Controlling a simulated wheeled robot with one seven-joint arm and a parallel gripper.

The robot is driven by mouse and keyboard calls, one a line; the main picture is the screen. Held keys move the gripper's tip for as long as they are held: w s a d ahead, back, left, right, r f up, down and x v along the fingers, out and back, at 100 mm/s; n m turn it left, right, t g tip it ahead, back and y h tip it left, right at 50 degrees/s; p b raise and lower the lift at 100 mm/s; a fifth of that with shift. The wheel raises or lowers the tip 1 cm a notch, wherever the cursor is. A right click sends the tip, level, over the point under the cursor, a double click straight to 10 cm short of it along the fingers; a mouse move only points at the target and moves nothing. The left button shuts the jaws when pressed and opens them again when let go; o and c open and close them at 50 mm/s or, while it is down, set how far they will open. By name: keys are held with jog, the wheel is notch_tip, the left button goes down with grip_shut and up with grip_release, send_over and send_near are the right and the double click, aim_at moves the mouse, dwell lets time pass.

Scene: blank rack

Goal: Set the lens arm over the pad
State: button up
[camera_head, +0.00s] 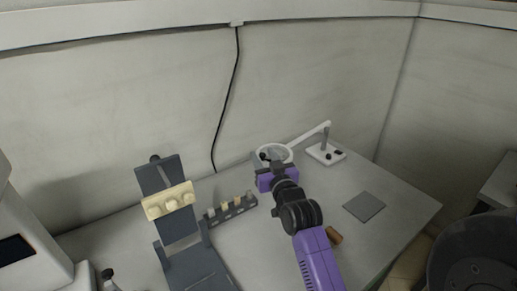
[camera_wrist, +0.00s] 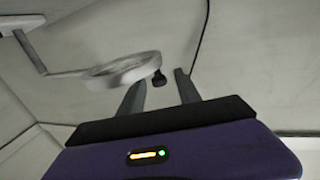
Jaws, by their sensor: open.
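The lens arm (camera_head: 309,134) is white and runs left from its white base (camera_head: 326,154) to a round ring lens (camera_head: 275,153). The lens ring also shows in the wrist view (camera_wrist: 122,72), with a dark knob (camera_wrist: 158,78) at its edge. The pad (camera_head: 364,206) is a flat grey square on the table, right of my arm; the lens is not over it. My gripper (camera_head: 265,163) is open at the near side of the lens. In the wrist view its fingers (camera_wrist: 160,79) appear on either side of the knob; I cannot tell whether they touch it.
A dark stand (camera_head: 195,262) with a cream knobbed piece (camera_head: 169,201) stands at left. A small rack (camera_head: 230,208) with several pegs is left of my arm. A brown cylinder (camera_head: 334,236) lies beside my arm. The wall is close behind the lens. The table around the pad is clear.

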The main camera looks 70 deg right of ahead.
aim_at(259, 149)
jog(key=shift+x, duration=2.05)
jog(key=shift+c, duration=0.4)
grip_shut()
